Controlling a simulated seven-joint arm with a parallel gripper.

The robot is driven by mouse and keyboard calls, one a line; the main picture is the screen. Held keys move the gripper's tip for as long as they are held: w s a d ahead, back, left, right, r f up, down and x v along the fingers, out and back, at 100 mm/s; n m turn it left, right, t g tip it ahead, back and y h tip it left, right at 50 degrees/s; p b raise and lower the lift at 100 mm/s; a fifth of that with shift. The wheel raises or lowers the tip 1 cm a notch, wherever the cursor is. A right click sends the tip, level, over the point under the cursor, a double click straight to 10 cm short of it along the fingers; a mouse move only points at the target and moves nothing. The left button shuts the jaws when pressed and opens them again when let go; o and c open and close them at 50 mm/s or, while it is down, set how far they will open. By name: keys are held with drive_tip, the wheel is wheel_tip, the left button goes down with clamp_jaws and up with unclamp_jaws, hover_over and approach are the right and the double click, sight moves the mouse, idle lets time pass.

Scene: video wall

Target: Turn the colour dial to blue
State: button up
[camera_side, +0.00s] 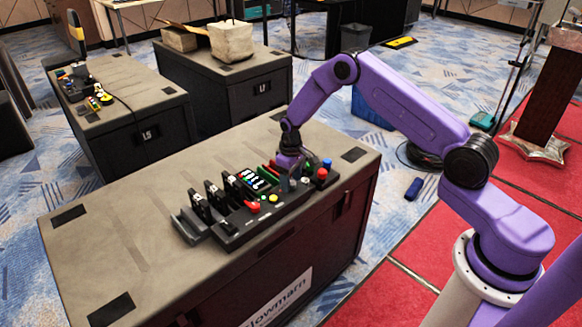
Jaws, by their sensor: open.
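A black control panel (258,222) lies on the grey top of a large case. It carries black levers (216,194) at the left, a small lit screen (251,180), red and green parts, a red knob (253,206) and a yellow button (272,198). A blue-topped post (327,163) and a red-topped post (322,174) stand at its right end. My gripper (291,172) is open and points down over the right part of the panel, close to its surface. I cannot make out the colour dial or its setting; my gripper covers that part. Contact cannot be told.
The case top (120,235) is clear left of the panel. Behind stand two more dark cases, one with a second panel (85,85), the other with a pale block (231,41).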

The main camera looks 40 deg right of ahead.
sight(291, 183)
wheel_tip(291, 183, up, 17)
drive_tip(key=shift+r, duration=0.15)
idle(0.4)
drive_tip(key=s+a+r+n, duration=0.2)
drive_tip(key=s+a+r, duration=0.3)
drive_tip(key=s, duration=0.4)
drive_tip(key=s+a+r+n, duration=0.2)
drive_tip(key=s+a+r, duration=0.1)
drive_tip(key=s+a, duration=0.45)
drive_tip(key=s+d+n, duration=0.2)
drive_tip(key=s+n, duration=0.1)
drive_tip(key=s, duration=0.9)
drive_tip(key=s+d+n, duration=0.2)
drive_tip(key=s, duration=1.1)
drive_tip(key=shift+d+r+n, duration=0.35)
drive_tip(key=shift+r+n, duration=0.05)
drive_tip(key=shift+r, duration=0.05)
